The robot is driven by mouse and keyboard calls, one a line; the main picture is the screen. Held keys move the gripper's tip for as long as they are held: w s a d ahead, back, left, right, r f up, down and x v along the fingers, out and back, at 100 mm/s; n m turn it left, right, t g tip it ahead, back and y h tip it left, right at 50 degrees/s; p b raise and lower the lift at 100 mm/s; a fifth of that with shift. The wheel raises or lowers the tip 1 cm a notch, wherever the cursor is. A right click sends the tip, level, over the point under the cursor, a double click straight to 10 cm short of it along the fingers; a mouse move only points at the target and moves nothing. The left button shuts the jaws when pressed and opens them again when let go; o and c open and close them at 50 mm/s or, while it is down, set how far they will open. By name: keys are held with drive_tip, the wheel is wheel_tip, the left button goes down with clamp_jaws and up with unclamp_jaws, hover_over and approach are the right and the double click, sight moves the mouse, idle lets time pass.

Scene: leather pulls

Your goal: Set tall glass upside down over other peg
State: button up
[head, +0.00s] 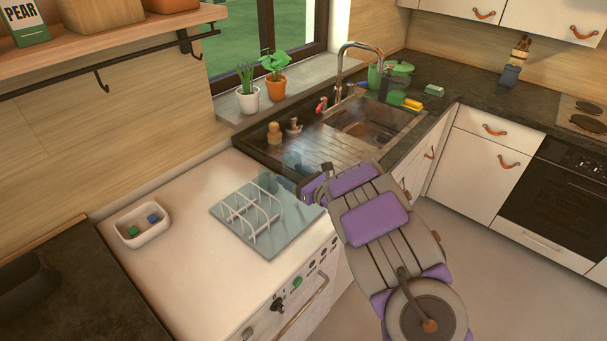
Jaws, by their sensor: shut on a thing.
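A white wire rack with upright pegs (240,208) stands on a pale blue-green board (285,240) on the white counter. My gripper (308,190) is at the board's back right corner, partly hidden by my purple and grey arm. It is shut on a bluish see-through glass (292,160), which shows just beyond it against the dark sink drainer. The glass is small and faint here, and I cannot tell which way its mouth points. I cannot make out a separate peg near the gripper.
A white tray (128,240) with a green and a blue block stands left of the board. Brushes (274,135), a tap (343,60) and the sink (365,125) are behind. Potted plants (248,97) stand on the sill. The counter between tray and board is clear.

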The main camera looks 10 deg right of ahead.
drive_tip(key=f, duration=0.2)
drive_tip(key=d+f+p, duration=0.1)
drive_tip(key=f, duration=0.1)
drive_tip(key=shift+f, duration=0.35)
drive_tip(key=b, duration=0.1)
drive_tip(key=f+b, duration=0.1)
drive_tip(key=shift+a+f+b, duration=0.2)
drive_tip(key=shift+a+b, duration=0.1)
drive_tip(key=shift+b, duration=0.1)
drive_tip(key=shift+d+f+b, duration=0.3)
drive_tip(key=shift+d+f, duration=0.05)
drive_tip(key=shift+f, duration=0.3)
drive_tip(key=o, duration=1.4)
drive_tip(key=shift+a, duration=0.15)
drive_tip(key=shift+r, duration=0.1)
